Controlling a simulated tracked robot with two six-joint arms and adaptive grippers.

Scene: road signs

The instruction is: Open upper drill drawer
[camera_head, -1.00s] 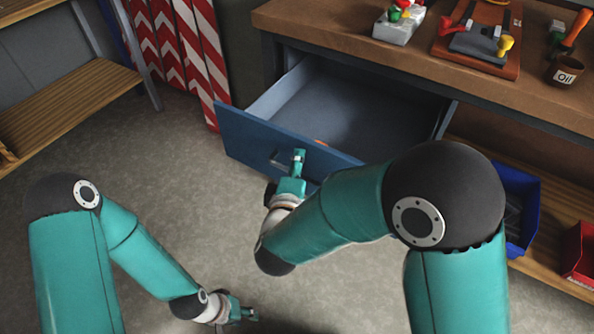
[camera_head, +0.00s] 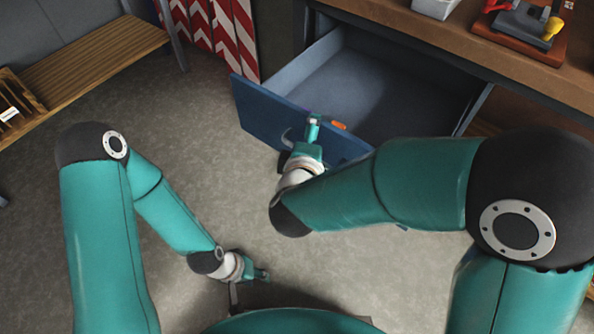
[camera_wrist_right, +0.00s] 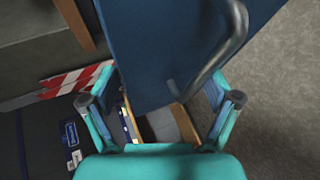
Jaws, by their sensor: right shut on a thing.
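The blue drawer (camera_head: 262,115) is pulled out from under the workbench, and its grey inside shows. An orange object (camera_head: 339,125) lies inside near the front. My right gripper (camera_head: 313,128) is at the drawer front, at its metal handle (camera_head: 287,138). In the right wrist view the handle (camera_wrist_right: 232,40) curves in front of the blue panel, between the fingers of my right gripper (camera_wrist_right: 163,100); the exact contact is hard to see. My left gripper (camera_head: 262,274) hangs low over the floor, away from the drawer; its fingers are too small to read.
The wooden workbench (camera_head: 480,45) above the drawer carries a white box (camera_head: 436,8) and a tool on a reddish board (camera_head: 520,35). A wooden shelf (camera_head: 90,65) stands at left. Red-white striped boards (camera_head: 215,35) lean at the back. The floor (camera_head: 190,120) between is clear.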

